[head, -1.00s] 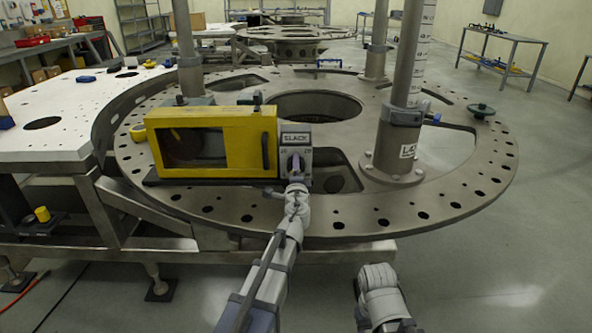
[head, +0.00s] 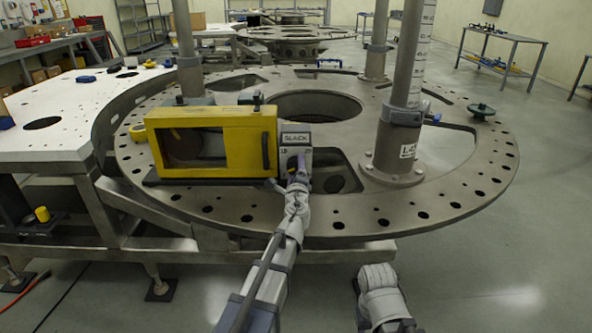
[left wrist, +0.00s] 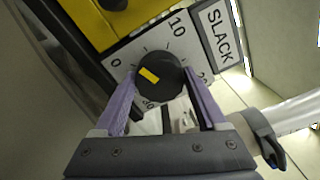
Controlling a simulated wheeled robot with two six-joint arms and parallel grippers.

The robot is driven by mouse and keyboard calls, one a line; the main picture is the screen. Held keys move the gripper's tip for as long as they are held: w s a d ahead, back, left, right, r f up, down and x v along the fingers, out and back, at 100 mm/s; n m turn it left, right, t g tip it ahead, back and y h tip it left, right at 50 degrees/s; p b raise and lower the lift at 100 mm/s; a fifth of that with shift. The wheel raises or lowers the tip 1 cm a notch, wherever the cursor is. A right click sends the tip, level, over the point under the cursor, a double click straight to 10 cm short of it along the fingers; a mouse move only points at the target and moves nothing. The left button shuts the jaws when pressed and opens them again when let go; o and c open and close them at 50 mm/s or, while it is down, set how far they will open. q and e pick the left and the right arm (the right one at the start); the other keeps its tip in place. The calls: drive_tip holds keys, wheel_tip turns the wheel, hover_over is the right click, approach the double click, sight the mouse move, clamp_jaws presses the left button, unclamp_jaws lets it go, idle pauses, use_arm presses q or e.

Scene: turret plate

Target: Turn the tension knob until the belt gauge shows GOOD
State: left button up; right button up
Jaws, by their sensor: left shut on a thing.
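The tension knob (left wrist: 160,74) is black and round with a yellow mark, on a white dial plate (left wrist: 122,80) with numbers including 0 and 10. The mark sits on the knob's left side in the left wrist view. The belt gauge (left wrist: 219,32) beside the dial reads SLACK; the same SLACK label (head: 295,139) shows in the head view. My left gripper (left wrist: 160,80) has its two purple fingers on opposite sides of the knob, shut on it. In the head view the left gripper (head: 296,178) covers part of the knob. My right gripper is not visible, only part of that arm.
A yellow housing (head: 240,120) with a dark window stands left of the dial on the large round turret plate (head: 420,212). A thick grey post (head: 405,110) rises to the right. Open floor (head: 500,270) lies at the lower right.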

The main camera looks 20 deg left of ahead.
use_arm(q)
drive_tip(key=shift+m, duration=1.9)
drive_tip(key=o, duration=1.3)
drive_tip(key=v, duration=0.8)
drive_tip(key=shift+w, duration=0.1)
